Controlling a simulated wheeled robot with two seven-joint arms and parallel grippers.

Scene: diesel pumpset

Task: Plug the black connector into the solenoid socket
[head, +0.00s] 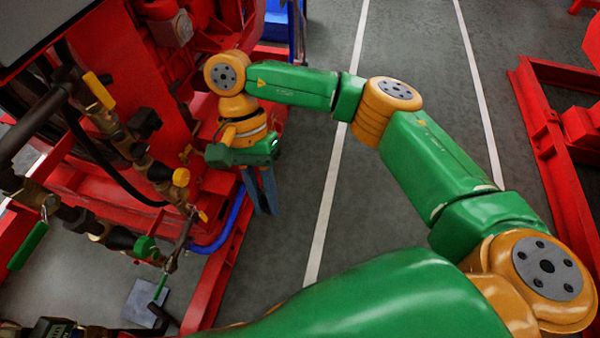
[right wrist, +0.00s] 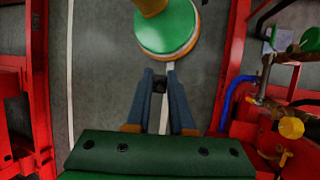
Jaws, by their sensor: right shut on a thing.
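My right gripper (head: 265,211) points down over the grey floor, just right of the red pumpset frame. In the right wrist view its two blue-grey fingers (right wrist: 159,76) are shut on a small black thing, the black connector (right wrist: 159,86). The fingers hide the connector in the head view. A black block (head: 146,122) on the pipework at the left may be the solenoid, but I cannot make out its socket. The gripper and connector are well apart from that block. My left gripper is not in view.
The red pumpset frame (head: 222,262) and a blue hose (head: 222,235) lie close to the left of my right gripper. Pipes with a yellow handle (head: 99,90) and a green handle (head: 28,246) crowd the left. Open floor (head: 300,180) lies to the right.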

